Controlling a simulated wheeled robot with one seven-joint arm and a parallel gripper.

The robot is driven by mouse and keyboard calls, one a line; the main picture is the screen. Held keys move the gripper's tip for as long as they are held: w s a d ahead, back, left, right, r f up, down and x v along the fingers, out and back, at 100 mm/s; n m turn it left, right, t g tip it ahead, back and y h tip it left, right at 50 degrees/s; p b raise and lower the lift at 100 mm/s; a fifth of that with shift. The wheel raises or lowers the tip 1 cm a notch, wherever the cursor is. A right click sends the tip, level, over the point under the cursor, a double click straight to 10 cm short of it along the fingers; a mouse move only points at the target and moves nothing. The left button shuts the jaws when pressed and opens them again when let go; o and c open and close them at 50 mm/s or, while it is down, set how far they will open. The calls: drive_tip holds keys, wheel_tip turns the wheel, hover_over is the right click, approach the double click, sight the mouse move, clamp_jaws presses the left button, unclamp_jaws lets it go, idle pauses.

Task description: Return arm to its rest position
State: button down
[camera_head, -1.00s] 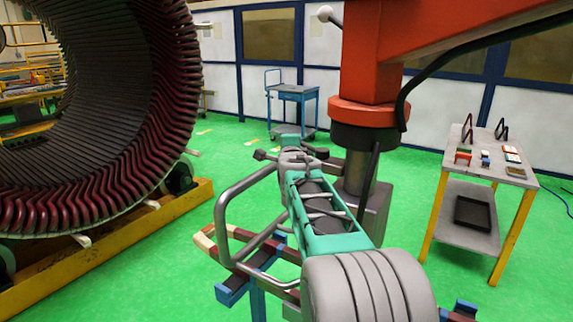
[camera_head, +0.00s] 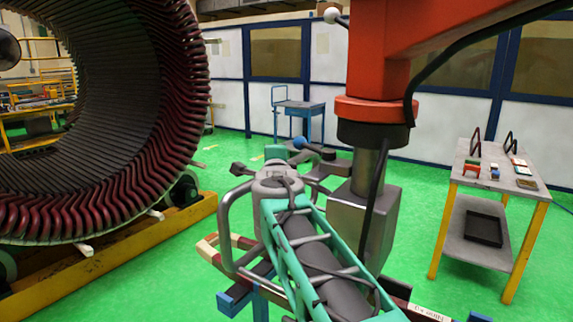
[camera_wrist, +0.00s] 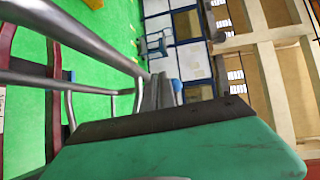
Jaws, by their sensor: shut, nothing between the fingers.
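My gripper (camera_wrist: 163,92) shows small in the wrist view as narrow grey parts lying close together beyond a teal panel with a black edge. It is shut, with nothing seen held in it. In the head view my teal and grey arm reaches forward from the bottom of the picture, and its far end is over the floor, between the stator and the red column. The fingertips cannot be made out there. Grey tube bars cross the left of the wrist view.
The stator (camera_head: 180,120) with dark red coils stands left on a yellow base (camera_head: 120,255). A red column (camera_head: 375,60) rises close right of my arm. A shelf table (camera_head: 490,180) with small parts stands right; a blue cart (camera_head: 300,105) stands behind. Green floor (camera_head: 420,215) lies between.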

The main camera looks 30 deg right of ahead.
drive_tip(key=s+a+f+n+g+y+p, duration=0.55)
drive_tip(key=s+a+f+n, duration=0.8)
drive_tip(key=f, duration=0.35)
drive_tip(key=s+a+f+n+g, duration=0.2)
drive_tip(key=s+f+n+g, duration=0.1)
drive_tip(key=s, duration=0.4)
drive_tip(key=s+a+f+n+g+y, duration=0.1)
drive_tip(key=s+a+f+n+g, duration=0.2)
drive_tip(key=s+f+n, duration=0.3)
drive_tip(key=shift+s+a+f+n+p, duration=0.2)
drive_tip(key=shift+s+a+n+p, duration=0.2)
drive_tip(key=shift+s, duration=0.55)
drive_tip(key=shift+d+y, duration=0.1)
drive_tip(key=shift+y, duration=0.15)
